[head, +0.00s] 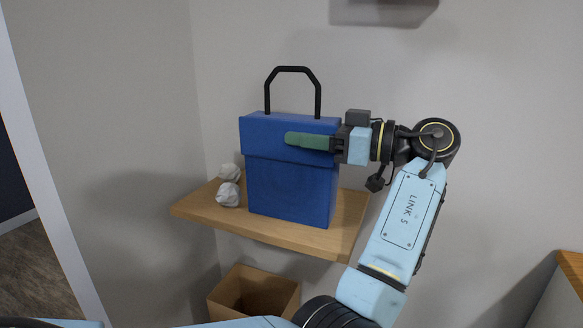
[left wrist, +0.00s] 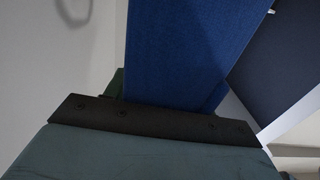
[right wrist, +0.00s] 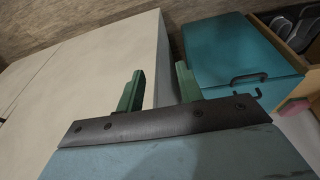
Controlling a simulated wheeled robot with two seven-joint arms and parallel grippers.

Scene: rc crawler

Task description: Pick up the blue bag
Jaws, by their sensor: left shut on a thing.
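The blue bag (head: 290,190) is a boxy bag with a lid flap and an upright black handle (head: 293,70). It stands upright on a small wooden shelf (head: 280,236) against the wall. My left gripper (head: 305,141) reaches in from the right side of the bag and is shut on its upper part. One green finger lies across the front face; the other is hidden behind the bag. In the left wrist view the blue bag (left wrist: 180,50) fills the space between the fingers. My right gripper (right wrist: 158,88) shows only in the right wrist view, open and empty.
Two crumpled white balls (head: 229,183) lie on the shelf left of the bag. An open cardboard box (head: 254,292) stands below the shelf. A dark fixture (head: 383,11) hangs on the wall above. Near my right gripper are a teal box (right wrist: 235,55) and a pale cabinet (right wrist: 80,75).

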